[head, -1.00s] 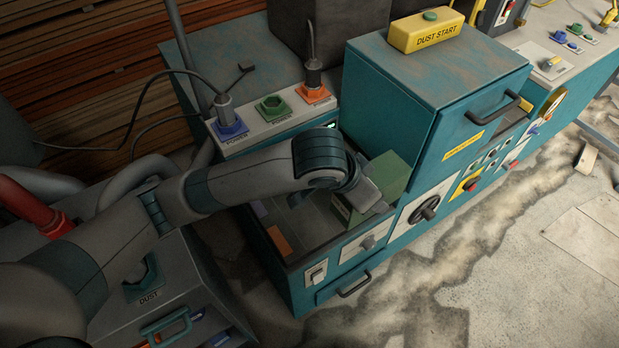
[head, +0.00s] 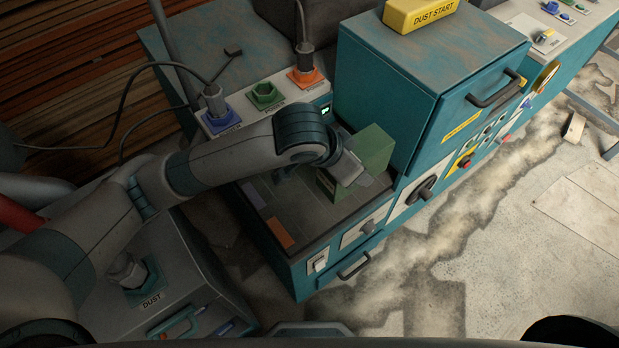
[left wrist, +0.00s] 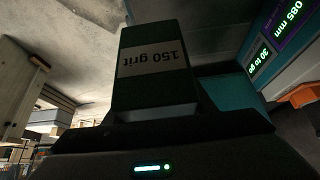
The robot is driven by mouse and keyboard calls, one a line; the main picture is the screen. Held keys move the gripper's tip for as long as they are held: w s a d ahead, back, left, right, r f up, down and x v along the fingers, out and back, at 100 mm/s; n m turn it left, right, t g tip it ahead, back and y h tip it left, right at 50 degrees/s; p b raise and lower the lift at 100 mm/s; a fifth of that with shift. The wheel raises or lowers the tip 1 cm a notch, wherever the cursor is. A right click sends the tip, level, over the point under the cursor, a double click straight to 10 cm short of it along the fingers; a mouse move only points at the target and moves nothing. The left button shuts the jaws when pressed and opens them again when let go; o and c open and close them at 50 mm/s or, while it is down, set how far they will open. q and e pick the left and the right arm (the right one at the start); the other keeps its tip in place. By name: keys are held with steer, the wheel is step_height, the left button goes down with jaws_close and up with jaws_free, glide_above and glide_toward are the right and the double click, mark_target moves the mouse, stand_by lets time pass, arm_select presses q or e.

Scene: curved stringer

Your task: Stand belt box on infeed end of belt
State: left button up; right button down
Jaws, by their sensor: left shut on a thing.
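The belt box is a green box (head: 375,150) with a pale label, at the right end of the dark recessed bed (head: 318,222) of the teal machine in the head view. My left gripper (head: 350,175) is shut on it from the left and front. In the left wrist view the belt box (left wrist: 155,80) fills the middle, its label reading "150 grit" upside down. In the head view it looks roughly upright. I cannot tell whether its base touches the bed. My right gripper is not in view.
The tall teal housing (head: 430,85) stands close right of the box, with a yellow DUST START block (head: 420,14) on top. A socket panel (head: 265,100) with cables is behind. A DUST unit (head: 165,265) stands front left.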

arm_select(q)
steer(key=w+a+f, duration=0.1)
steer(key=a+f, duration=0.1)
steer(key=a, duration=0.1)
steer(key=w+a+f+p, duration=0.1)
steer(key=a+f, duration=0.1)
steer(key=a, duration=0.1)
steer(key=w+a+f+p, duration=0.1)
steer(key=a+f, duration=0.1)
steer(key=a, duration=0.2)
steer(key=shift+w+a+f, duration=0.1)
steer(key=shift+f, duration=0.1)
steer(key=shift+f+p, duration=0.8)
steer(key=shift+f, duration=1.15)
steer(key=shift+f, duration=0.15)
steer(key=o, duration=1.3)
